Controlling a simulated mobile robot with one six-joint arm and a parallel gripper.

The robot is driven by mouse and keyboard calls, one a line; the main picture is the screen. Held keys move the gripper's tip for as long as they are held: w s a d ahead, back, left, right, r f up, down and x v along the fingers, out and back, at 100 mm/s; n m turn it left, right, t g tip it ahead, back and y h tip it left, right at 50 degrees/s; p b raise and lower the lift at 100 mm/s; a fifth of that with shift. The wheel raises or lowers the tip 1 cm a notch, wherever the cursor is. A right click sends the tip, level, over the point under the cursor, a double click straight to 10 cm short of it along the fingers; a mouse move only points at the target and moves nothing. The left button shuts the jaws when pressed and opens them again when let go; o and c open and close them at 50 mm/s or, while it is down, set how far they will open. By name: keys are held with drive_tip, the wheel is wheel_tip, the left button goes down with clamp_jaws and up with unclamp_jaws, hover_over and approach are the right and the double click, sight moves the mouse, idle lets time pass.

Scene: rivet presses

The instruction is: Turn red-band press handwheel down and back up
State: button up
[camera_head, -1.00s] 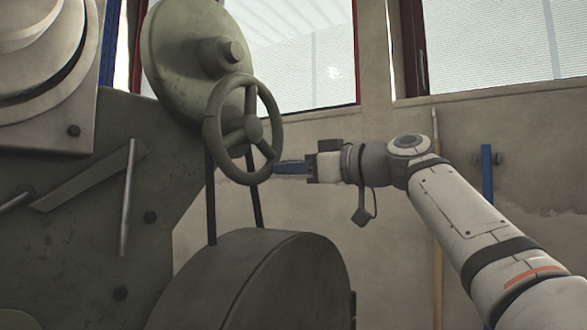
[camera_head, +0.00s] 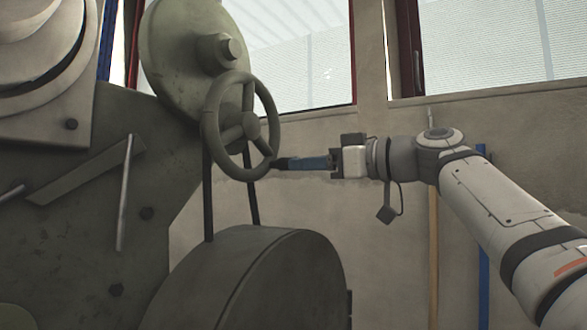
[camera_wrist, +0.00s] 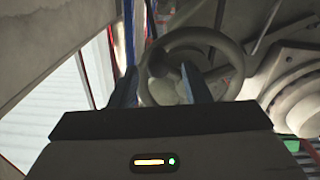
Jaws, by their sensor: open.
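The handwheel (camera_head: 209,105) is a grey-green spoked wheel on the press at left, below a large round disc. My gripper (camera_head: 279,163) reaches in from the right, its blue fingers with dark tips pointing at the lower right rim. The tips sit at or just beside that rim in the head view; I cannot tell whether they touch. In the wrist view the handwheel (camera_wrist: 232,62) lies ahead, and my gripper's (camera_wrist: 160,82) two blue fingers stand apart with the near part of the rim between or beyond them. The gripper holds nothing visible. No red band shows clearly.
The press body (camera_head: 80,200) fills the left. A large drum cover (camera_head: 255,280) stands below the wheel, and the green disc (camera_head: 180,60) above it. A plain wall (camera_head: 385,235) with windows lies behind.

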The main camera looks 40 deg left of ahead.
drive_tip(key=d, duration=0.2)
drive_tip(key=shift+w+d, duration=0.15)
drive_tip(key=shift+d, duration=0.25)
